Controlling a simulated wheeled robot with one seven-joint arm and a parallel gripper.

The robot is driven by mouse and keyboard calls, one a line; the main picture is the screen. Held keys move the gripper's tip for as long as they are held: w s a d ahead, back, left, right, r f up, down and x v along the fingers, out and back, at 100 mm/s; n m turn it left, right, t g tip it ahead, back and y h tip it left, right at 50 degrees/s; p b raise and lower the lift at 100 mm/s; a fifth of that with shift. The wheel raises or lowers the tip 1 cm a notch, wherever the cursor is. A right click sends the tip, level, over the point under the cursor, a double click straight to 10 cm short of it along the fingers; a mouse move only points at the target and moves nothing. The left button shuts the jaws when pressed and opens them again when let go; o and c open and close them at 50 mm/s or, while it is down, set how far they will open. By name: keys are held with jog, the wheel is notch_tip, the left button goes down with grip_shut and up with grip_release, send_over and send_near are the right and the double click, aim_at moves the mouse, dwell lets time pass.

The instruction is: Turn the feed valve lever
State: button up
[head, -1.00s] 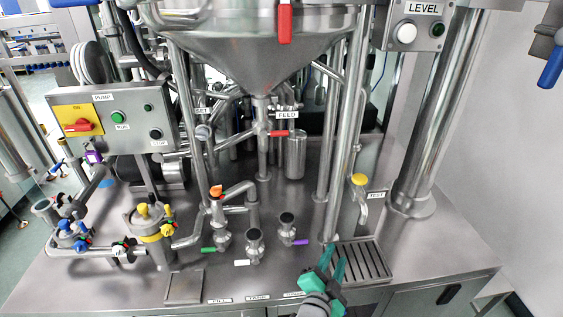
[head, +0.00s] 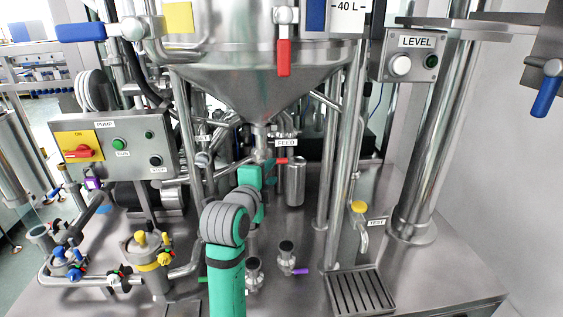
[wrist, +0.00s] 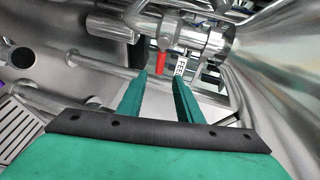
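The feed valve lever (head: 281,161) is a short red handle beside the FEED label (head: 286,143), on the pipe below the steel cone. In the wrist view the red lever (wrist: 161,62) hangs beyond my fingertips, roughly between them in the picture, with the FEED label (wrist: 181,66) to its right. My gripper (wrist: 159,80) has its two green fingers apart with nothing between them. No contact with the lever shows. In the head view my gripper is just left of and below the lever, and my own wrist partly hides it.
The steel cone (head: 255,85) hangs above, with a red-handled valve (head: 284,58) in front. A steel cylinder (head: 296,182) stands right of the lever. Vertical posts (head: 330,190) stand farther right. The drain grate (head: 360,292) and nearby deck are clear.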

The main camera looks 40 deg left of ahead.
aim_at(280, 162)
jog(key=x, duration=1)
jog(key=shift+w+f, duration=0.1)
jog(key=shift+w, duration=0.2)
jog(key=shift+a, duration=0.1)
grip_shut()
